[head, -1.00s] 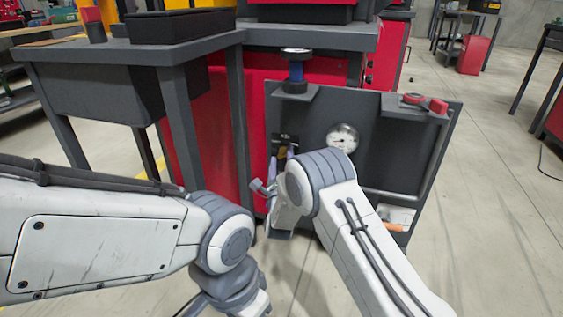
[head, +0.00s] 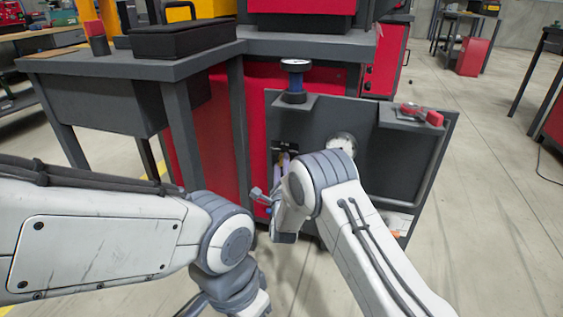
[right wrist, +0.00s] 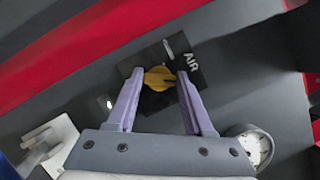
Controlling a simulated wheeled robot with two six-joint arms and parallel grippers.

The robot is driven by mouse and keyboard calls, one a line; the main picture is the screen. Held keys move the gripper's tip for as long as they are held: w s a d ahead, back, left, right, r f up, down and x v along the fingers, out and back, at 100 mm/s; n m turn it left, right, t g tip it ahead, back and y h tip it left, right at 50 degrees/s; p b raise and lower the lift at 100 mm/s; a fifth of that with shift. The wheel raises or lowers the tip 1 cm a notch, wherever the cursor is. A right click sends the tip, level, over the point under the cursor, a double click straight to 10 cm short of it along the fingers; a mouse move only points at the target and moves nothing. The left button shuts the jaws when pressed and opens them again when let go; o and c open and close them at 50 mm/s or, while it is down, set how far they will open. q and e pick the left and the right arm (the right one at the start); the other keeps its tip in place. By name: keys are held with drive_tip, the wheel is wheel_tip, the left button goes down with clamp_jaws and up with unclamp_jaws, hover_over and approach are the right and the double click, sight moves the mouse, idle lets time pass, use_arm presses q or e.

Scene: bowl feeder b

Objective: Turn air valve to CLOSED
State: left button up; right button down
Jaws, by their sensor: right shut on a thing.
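The air valve has a yellow handle (right wrist: 160,78) on a black plate marked AIR (right wrist: 192,62), set in the dark grey panel. In the right wrist view the handle lies between the two purple fingers of my right gripper (right wrist: 160,74), which is shut on it. In the head view my right gripper (head: 284,162) is at the panel's left side, and my arm hides much of the valve. No CLOSED marking can be read.
A round gauge (head: 340,145) is on the panel, partly behind my right arm. A grey table (head: 150,68) stands left; floor is open at right.

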drive_tip(key=n+g+p, duration=0.1)
drive_tip(key=n+p, duration=0.1)
drive_tip(key=n+g+p, duration=0.1)
drive_tip(key=n+p, duration=0.2)
drive_tip(key=n+g+p, duration=0.1)
drive_tip(key=n+p, duration=0.2)
drive_tip(key=shift+r+y, duration=0.35)
drive_tip(key=shift+y, duration=0.05)
drive_tip(key=n+g+p, duration=0.1)
drive_tip(key=n+p, duration=0.2)
drive_tip(key=shift+h, duration=0.3)
drive_tip(key=shift+f+n+g+h+p, duration=0.1)
drive_tip(key=shift+n+g+h+p, duration=0.6)
drive_tip(key=shift+n+p, duration=0.65)
drive_tip(key=shift+c, duration=1.4)
unclamp_jaws()
